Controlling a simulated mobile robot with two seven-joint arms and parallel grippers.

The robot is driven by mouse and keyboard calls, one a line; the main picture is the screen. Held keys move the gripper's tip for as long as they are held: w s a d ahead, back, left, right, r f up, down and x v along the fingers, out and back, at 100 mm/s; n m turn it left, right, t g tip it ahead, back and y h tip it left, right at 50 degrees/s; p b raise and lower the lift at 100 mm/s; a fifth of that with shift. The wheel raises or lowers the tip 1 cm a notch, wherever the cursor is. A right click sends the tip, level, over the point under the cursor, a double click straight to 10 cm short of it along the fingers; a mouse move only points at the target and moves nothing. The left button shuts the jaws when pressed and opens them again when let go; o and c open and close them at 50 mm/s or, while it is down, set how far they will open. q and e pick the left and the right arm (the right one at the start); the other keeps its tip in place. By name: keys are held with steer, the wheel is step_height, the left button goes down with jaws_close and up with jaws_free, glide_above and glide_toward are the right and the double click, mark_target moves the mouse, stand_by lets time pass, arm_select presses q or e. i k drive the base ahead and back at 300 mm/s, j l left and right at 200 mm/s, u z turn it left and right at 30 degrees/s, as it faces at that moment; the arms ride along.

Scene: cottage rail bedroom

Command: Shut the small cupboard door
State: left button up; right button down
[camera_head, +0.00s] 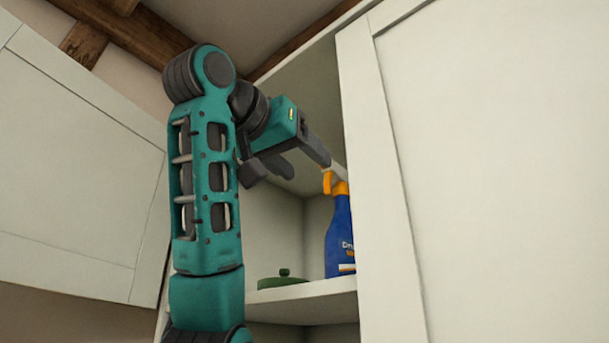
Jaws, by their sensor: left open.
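A white cupboard stands open in front of me, seen from below. A pale panelled door (75,170) is on the left, swung away from the opening. Another pale panelled door (490,170) fills the right side and covers part of the opening; I cannot tell how far it stands open. My left gripper (304,167) is open at the upper part of the opening, beside the right door's left edge. Its fingertips are near that edge and the spray bottle's top; contact is unclear. My right gripper is not in view.
A blue spray bottle (339,235) with an orange and white head stands on the cupboard shelf (310,290), partly hidden by the right door. A dark green lidded object (283,280) is left of it. Wooden beams (135,38) cross the ceiling above.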

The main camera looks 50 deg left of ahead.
mark_target(85, 203)
steer(key=k+l, duration=0.2)
steer(key=k, duration=0.3)
steer(key=k+l, duration=0.2)
steer(key=k, duration=0.25)
steer(key=k+l, duration=0.2)
steer(key=k, duration=0.3)
